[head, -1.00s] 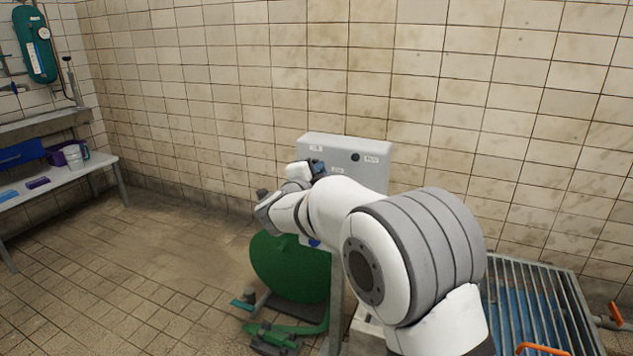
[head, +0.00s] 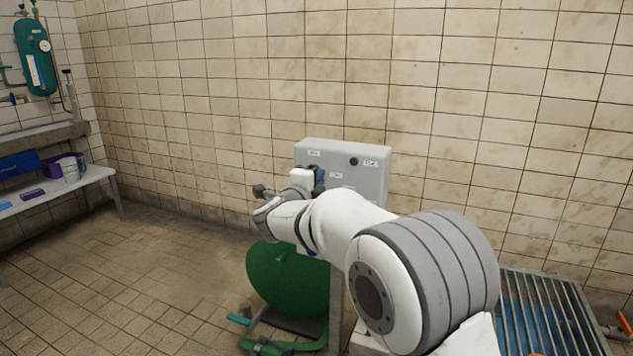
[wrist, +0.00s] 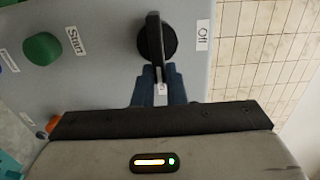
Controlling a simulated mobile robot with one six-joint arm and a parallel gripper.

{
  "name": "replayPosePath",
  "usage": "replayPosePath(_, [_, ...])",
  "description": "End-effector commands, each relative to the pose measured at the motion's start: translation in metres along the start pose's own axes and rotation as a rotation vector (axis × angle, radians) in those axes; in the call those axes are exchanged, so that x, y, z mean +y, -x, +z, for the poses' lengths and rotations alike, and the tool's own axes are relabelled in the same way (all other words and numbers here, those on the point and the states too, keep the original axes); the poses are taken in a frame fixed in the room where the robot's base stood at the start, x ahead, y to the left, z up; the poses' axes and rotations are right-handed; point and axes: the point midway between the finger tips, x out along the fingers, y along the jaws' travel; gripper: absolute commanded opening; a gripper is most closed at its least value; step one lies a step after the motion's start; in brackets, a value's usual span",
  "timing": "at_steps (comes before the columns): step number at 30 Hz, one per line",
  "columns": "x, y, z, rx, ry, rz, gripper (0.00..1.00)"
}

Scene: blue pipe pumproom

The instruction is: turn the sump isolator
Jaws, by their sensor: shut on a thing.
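The sump isolator is a black rotary knob (wrist: 156,38) on a grey control box, with an "Off" label (wrist: 202,35) to its right in the wrist view. Its bar handle lies up and down in that view, with a pale mark near its lower end. My gripper (wrist: 160,88) has its blue fingers shut on the lower end of the handle. In the head view, my gripper (head: 318,178) is at the front of the grey box (head: 372,180), and my wrist hides the knob.
A green button (wrist: 43,48) labelled "Start" sits left of the knob in the wrist view. A green round machine (head: 287,285) stands below the box. A metal grating (head: 545,310) is at the right, a bench (head: 95,173) at the left. Floor at left is clear.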

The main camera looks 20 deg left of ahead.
Motion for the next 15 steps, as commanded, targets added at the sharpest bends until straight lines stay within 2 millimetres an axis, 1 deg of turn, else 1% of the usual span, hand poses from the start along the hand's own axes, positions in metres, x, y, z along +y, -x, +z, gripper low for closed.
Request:
replayPosePath(4, [0.0017,-0.0001,-0.0005,0.001,0.000,0.003,0.00])
replayPosePath(5, [0.0017,-0.0001,-0.0005,0.001,0.000,0.003,0.13])
replayPosePath(6, [0.0017,-0.0001,-0.0005,0.001,0.001,0.002,0.17])
replayPosePath(12, [0.0011,0.0000,-0.0001,0.000,0.001,0.001,0.33])
replayPosePath(15, [0.0009,0.0001,0.0000,0.000,0.001,0.001,0.33])
